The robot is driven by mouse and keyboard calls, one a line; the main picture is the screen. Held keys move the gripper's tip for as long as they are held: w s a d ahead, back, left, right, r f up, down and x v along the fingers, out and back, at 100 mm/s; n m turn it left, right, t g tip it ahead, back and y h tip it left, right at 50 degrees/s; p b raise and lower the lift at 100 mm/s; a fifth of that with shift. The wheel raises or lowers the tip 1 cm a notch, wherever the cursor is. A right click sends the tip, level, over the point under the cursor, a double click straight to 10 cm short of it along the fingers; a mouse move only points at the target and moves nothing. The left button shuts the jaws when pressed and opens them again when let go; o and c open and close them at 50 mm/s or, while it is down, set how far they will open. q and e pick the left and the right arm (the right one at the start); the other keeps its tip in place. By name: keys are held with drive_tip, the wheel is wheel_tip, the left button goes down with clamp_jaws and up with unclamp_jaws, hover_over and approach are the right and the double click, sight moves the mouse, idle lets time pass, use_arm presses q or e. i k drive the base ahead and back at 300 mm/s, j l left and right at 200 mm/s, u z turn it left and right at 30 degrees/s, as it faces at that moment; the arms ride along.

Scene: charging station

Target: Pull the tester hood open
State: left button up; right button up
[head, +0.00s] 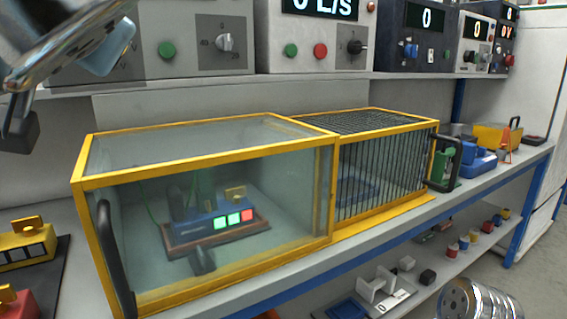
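The tester hood (210,168) is a clear box with a yellow frame on the bench, and it looks closed. A black upright bar handle (112,262) sits at its front left corner. Through the panel I see a blue device (215,222) with green and red lights on a brown base. A yellow-framed barred cage (385,175) adjoins it on the right, with a black handle (444,165) at its right end. Part of my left arm shows at the upper left, with a dark gripper part (20,125) apart from the hood; its fingertips are unclear. My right gripper is out of view.
A shelf above the hood carries grey instrument boxes (312,42) with knobs and displays. Blue and yellow items (480,160) stand on the bench at right. A lower shelf (440,262) holds small parts. Yellow and red items lie at the lower left.

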sight(130, 309)
drive_tip(key=k+l, duration=0.85)
drive_tip(key=k, duration=0.1)
